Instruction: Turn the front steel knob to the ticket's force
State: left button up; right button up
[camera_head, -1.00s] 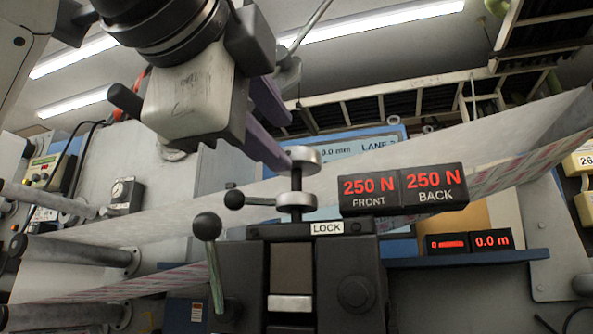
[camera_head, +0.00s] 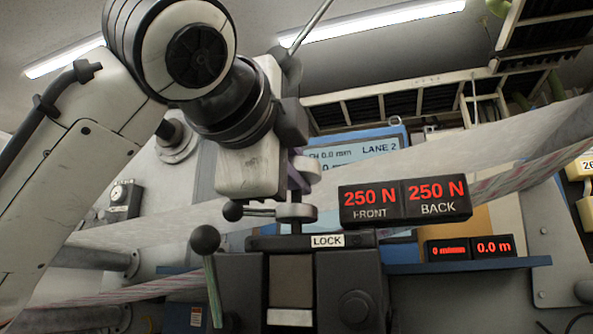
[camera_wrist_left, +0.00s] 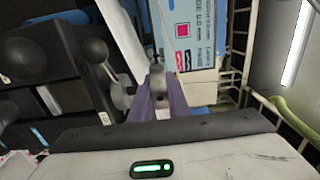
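The steel knob (camera_head: 311,166) tops a short threaded post above the black block marked LOCK (camera_head: 327,241). My left gripper (camera_head: 300,172) reaches down to it from above. In the left wrist view the purple fingers (camera_wrist_left: 157,97) are close together around the grey knob (camera_wrist_left: 157,79) and appear shut on it. A second steel disc (camera_head: 296,212) sits lower on the post, beside a ball-ended lever (camera_head: 233,211). The front display (camera_head: 369,205) reads 250 N, and so does the back display (camera_head: 436,199). I see no readable force ticket. My right gripper is out of view.
A taller ball-topped lever (camera_head: 205,239) stands at the block's left. A blue-framed screen (camera_head: 366,158) showing LANE 2 is behind. The pale web (camera_head: 480,135) crosses behind the knob. Smaller displays (camera_head: 493,247) sit on a blue shelf at right.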

pick_arm(q)
grip_shut()
jog(key=shift+m+h, duration=0.3)
jog(key=shift+h, duration=0.1)
